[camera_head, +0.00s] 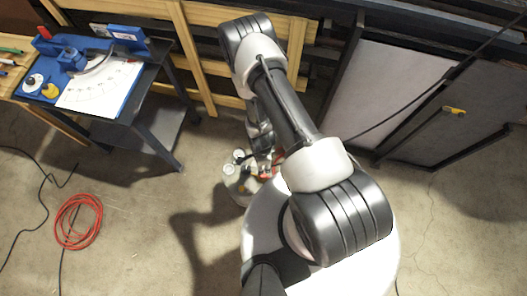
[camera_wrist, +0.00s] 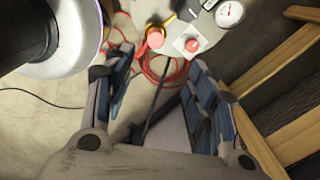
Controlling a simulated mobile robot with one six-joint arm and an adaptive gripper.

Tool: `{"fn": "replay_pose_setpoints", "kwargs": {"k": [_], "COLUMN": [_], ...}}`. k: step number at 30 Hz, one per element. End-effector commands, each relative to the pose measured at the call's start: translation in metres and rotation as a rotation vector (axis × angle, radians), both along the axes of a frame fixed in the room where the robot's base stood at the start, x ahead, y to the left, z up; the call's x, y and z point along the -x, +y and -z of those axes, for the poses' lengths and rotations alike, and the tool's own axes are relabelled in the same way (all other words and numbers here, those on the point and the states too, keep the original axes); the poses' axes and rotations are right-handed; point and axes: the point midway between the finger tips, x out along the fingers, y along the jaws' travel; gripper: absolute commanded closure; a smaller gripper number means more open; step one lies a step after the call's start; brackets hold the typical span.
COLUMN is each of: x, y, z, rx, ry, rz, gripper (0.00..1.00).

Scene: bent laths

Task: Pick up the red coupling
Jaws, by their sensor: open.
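A small red rounded piece, which looks like the red coupling (camera_wrist: 155,38), shows near the top middle of the wrist view, at the edge of a pale stand. A second red round knob (camera_wrist: 191,45) on a white square plate is just right of it. In the head view, a bit of red (camera_head: 267,175) shows beside the stand, mostly hidden by my arm. My gripper (camera_wrist: 160,70) is open and empty, its blue-padded fingers spread below the red pieces in the wrist view. In the head view my gripper (camera_head: 262,150) is partly hidden by my arm.
The pale stand (camera_head: 238,190) carries round gauges (camera_wrist: 229,13). A coiled red hose (camera_head: 78,221) and dark cables lie on the floor at left. A workbench (camera_head: 150,110) with a blue fixture stands at upper left. Wooden slats (camera_head: 195,55) and grey panels (camera_head: 395,90) stand behind.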

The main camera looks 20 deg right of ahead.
Motion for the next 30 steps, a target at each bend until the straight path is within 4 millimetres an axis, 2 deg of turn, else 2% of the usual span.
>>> {"fn": "replay_pose_setpoints", "kwargs": {"k": [1,5,18,21,27,30], "x": [0.006,0.011,0.009,0.008,0.007,0.006], "y": [0.0,0.0,-0.001,-0.001,-0.001,-0.003], "z": [0.005,0.022,0.114,0.127,0.138,0.152], "rx": [0.0,-0.001,0.0,-0.001,-0.001,-0.001], "ry": [0.004,0.006,0.008,0.006,0.006,0.007], "rz": [0.014,0.033,0.031,0.031,0.031,0.031], "gripper": [0.48,0.48,0.48,0.48,0.48,0.48]}}
